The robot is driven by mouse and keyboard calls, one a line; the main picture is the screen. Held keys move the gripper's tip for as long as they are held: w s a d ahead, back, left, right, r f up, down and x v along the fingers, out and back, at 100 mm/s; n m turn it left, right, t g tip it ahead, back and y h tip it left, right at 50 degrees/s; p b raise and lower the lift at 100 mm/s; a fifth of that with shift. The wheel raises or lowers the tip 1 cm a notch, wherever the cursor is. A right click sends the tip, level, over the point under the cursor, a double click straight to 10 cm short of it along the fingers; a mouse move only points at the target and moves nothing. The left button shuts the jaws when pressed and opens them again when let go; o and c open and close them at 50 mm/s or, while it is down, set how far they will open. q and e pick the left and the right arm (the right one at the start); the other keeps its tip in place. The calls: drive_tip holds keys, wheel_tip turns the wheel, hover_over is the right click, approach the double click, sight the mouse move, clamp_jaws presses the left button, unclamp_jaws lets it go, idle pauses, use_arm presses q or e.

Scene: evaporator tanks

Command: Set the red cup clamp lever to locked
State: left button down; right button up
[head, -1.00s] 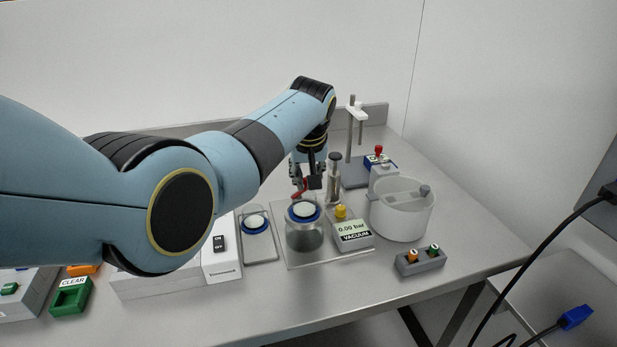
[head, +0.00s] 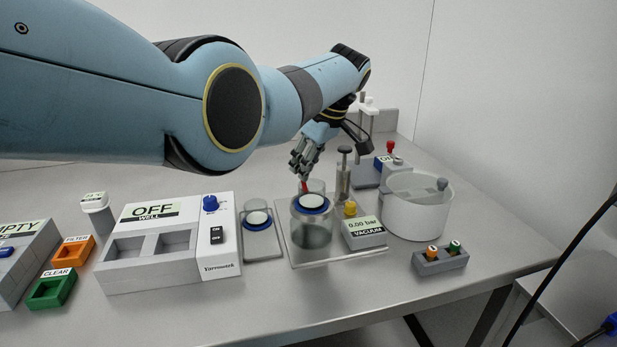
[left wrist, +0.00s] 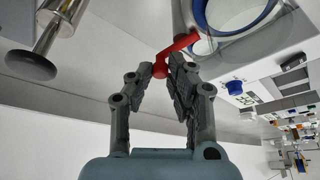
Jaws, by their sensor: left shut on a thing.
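The red clamp lever (head: 304,186) shows in the head view as a small red piece behind the lidded glass jar (head: 312,232). In the left wrist view the red lever (left wrist: 182,44) is a slanted arm ending in a round knob, beside the blue-rimmed jar (left wrist: 228,15). My left gripper (head: 302,174) points down behind the jar. In the left wrist view my left gripper (left wrist: 160,70) has its fingertips shut around the knob end. The lever's pivot and any lock marking are hidden. My right gripper is not in view.
A grey plunger post (head: 344,175) stands just right of the gripper. A vacuum gauge box (head: 364,233) sits right of the jar, and a white tub (head: 417,208) stands farther right. A white heater block (head: 170,245) is at left. The front table strip is clear.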

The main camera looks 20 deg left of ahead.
use_arm(q)
drive_tip(key=shift+a+n+g+b, duration=0.15)
drive_tip(key=shift+n+g+b, duration=0.15)
drive_tip(key=shift+n+b, duration=0.5)
drive_tip(key=c, duration=1.2)
unclamp_jaws()
drive_tip(key=shift+c, duration=0.2)
drive_tip(key=v, duration=1.2)
